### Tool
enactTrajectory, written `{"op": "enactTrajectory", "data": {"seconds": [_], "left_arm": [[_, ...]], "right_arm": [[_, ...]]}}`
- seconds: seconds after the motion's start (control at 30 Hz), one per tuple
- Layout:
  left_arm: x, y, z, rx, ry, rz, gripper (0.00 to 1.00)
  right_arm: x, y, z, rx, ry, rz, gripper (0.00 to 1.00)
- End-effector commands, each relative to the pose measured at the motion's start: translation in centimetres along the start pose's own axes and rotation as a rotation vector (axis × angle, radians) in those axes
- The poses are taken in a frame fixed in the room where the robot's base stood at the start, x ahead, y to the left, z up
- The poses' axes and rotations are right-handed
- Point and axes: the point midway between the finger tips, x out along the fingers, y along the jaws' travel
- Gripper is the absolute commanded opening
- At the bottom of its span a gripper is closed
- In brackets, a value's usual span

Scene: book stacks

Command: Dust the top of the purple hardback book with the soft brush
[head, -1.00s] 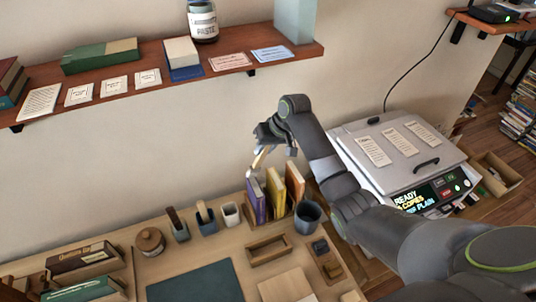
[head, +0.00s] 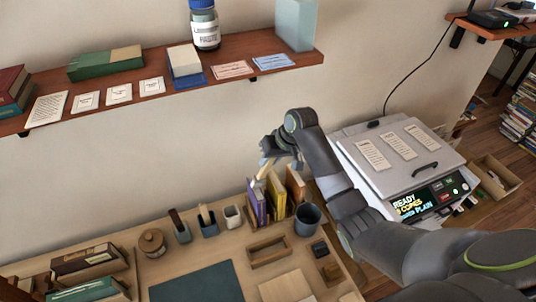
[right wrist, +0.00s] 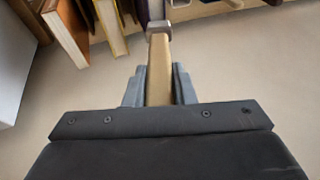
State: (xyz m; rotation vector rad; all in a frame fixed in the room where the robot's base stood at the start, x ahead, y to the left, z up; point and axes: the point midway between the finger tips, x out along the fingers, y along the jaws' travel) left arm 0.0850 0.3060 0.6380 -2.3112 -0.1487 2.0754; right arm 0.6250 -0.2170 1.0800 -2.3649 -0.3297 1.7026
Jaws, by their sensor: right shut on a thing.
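The purple hardback book (head: 257,207) stands upright at the left end of a short row on the desk. My right gripper (head: 268,158) is shut on the wooden handle of the soft brush (head: 262,172) above this row. In the right wrist view the brush handle (right wrist: 159,70) runs between the fingers (right wrist: 158,85) to a ferrule at the top. Pale bristles lie against or just over the book tops, near a dark purple cover (right wrist: 180,3). I cannot tell whether they touch the purple book. My left gripper is out of view.
Yellow (head: 276,194) and orange (head: 295,187) books stand right of the purple one. A dark cup (head: 307,219) and small holders (head: 208,222) flank the row. A shelf (head: 150,87) hangs above; a grey machine (head: 385,160) stands to the right.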

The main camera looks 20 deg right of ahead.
Motion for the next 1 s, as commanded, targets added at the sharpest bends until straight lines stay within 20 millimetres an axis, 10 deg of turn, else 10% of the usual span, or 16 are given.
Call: {"op": "enactTrajectory", "data": {"seconds": [1.0], "left_arm": [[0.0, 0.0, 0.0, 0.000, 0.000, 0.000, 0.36]], "right_arm": [[-1.7, -0.2, 3.8, 0.003, -0.007, 0.000, 0.00]]}}
